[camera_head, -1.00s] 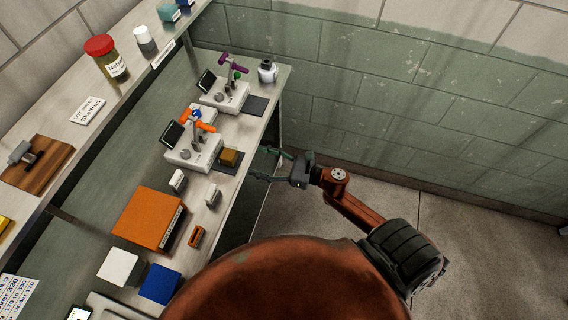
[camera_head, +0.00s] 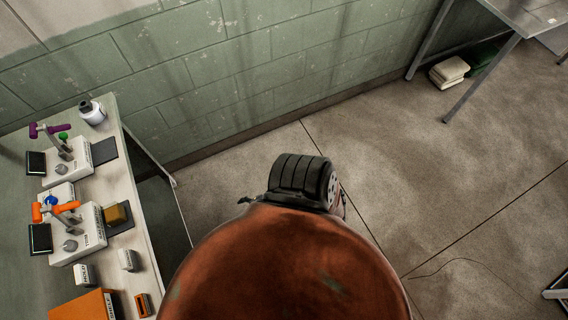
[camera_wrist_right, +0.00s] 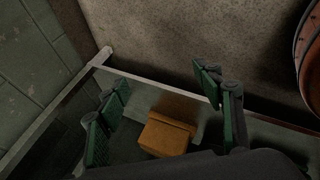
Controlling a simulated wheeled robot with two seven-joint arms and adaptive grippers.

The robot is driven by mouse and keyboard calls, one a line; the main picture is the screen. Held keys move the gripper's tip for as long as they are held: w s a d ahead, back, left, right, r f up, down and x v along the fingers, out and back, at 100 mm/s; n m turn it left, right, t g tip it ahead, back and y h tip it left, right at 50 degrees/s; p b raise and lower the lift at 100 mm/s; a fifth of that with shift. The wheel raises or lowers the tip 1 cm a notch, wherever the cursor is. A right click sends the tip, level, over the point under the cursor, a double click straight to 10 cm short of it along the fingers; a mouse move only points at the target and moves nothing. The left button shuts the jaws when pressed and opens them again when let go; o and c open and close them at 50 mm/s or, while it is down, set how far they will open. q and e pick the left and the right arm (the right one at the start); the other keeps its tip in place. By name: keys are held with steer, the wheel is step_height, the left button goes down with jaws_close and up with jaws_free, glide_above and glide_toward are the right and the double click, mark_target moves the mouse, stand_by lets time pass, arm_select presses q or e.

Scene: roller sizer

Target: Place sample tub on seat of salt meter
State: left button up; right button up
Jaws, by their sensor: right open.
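Two white bench meters stand on the bench in the head view: one with a purple handle (camera_head: 66,162), and a nearer one with an orange handle (camera_head: 76,240). I cannot read which is the salt meter. A small amber block (camera_head: 117,215) sits on a dark pad beside the nearer one. A white jar with a dark cap (camera_head: 92,112) stands at the far end; I cannot tell which item is the sample tub. My right gripper (camera_wrist_right: 163,85) is open and empty in its wrist view, with a brown box (camera_wrist_right: 166,134) beyond the fingers. My left gripper is out of view.
A metal table (camera_head: 520,20) stands at the far right.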

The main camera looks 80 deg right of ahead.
steer(key=s+a+f+m+g, duration=0.2)
steer(key=s+f+m, duration=0.1)
steer(key=s, duration=0.5)
steer(key=s+a+f+m+g, duration=0.2)
steer(key=s+f+m, duration=0.1)
steer(key=s, duration=0.6)
steer(key=s+a+f+m+g, duration=0.2)
steer(key=s+f, duration=0.3)
steer(key=s, duration=0.4)
steer(key=shift+a+f+m, duration=0.2)
steer(key=shift+a+m, duration=0.1)
steer(key=shift+m, duration=0.5)
